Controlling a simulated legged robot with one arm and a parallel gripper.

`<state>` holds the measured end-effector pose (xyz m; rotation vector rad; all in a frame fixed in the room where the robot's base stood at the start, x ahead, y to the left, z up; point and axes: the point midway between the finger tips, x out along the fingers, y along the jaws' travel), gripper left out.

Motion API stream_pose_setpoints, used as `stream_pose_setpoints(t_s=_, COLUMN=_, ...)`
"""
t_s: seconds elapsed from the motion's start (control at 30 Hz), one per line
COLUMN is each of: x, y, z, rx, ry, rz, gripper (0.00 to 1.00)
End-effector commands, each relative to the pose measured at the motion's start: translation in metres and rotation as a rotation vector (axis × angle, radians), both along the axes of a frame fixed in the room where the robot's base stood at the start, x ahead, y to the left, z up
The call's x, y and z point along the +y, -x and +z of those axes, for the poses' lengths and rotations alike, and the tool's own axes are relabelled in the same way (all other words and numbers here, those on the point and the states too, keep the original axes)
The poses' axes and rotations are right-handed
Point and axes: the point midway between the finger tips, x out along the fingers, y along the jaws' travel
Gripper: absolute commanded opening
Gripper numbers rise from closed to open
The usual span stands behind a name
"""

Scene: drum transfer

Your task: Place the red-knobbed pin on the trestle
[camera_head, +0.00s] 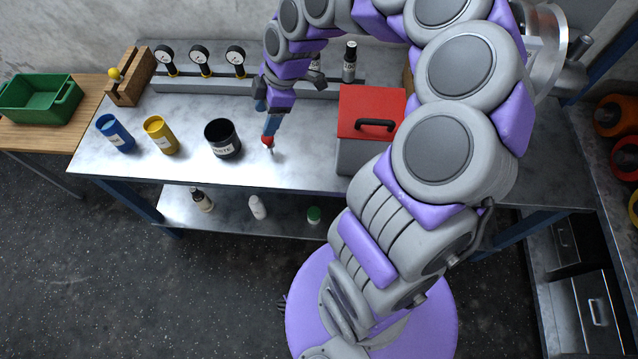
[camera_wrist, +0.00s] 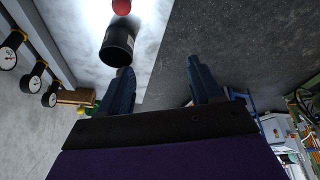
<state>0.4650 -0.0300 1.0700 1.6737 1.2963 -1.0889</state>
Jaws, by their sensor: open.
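The red-knobbed pin (camera_head: 267,141) stands on the metal bench, right of the black cup. Its red knob shows in the wrist view (camera_wrist: 121,6) at the top edge, and its lower part is hardly visible. My gripper (camera_head: 266,118) is open, with nothing seen between its fingers, close to the knob in the head view. Its two spread fingers also show in the wrist view (camera_wrist: 158,66), with the knob beyond them. A wooden stand (camera_head: 129,88), which may be the trestle, is at the bench's back left. A yellow-knobbed piece (camera_head: 114,74) is on it.
A black cup (camera_head: 222,139), yellow cup (camera_head: 160,135) and blue cup (camera_head: 115,133) stand along the bench's front left. Gauges (camera_head: 201,56) line the back. A red-lidded box (camera_head: 369,105) is right. A green bin (camera_head: 40,97) sits on a wooden table.

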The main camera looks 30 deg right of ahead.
Motion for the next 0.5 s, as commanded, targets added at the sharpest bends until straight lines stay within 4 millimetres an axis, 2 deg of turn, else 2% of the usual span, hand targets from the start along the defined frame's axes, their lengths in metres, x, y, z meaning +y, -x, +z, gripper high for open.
stream_pose_setpoints(t_s=0.03, x=0.013, y=0.02, z=0.017, rx=0.036, ry=0.017, rz=-0.043, gripper=0.65)
stream_pose_setpoints(t_s=0.17, x=0.035, y=0.072, z=0.043, rx=0.148, ry=0.067, rz=-0.217, gripper=0.65)
stream_pose_setpoints(t_s=0.2, x=0.038, y=0.09, z=0.048, rx=0.189, ry=0.087, rz=-0.278, gripper=0.65)
stream_pose_setpoints(t_s=0.33, x=0.041, y=0.147, z=0.061, rx=0.288, ry=0.158, rz=-0.514, gripper=0.65)
stream_pose_setpoints(t_s=0.5, x=0.034, y=0.22, z=0.065, rx=0.398, ry=0.249, rz=-0.878, gripper=0.65)
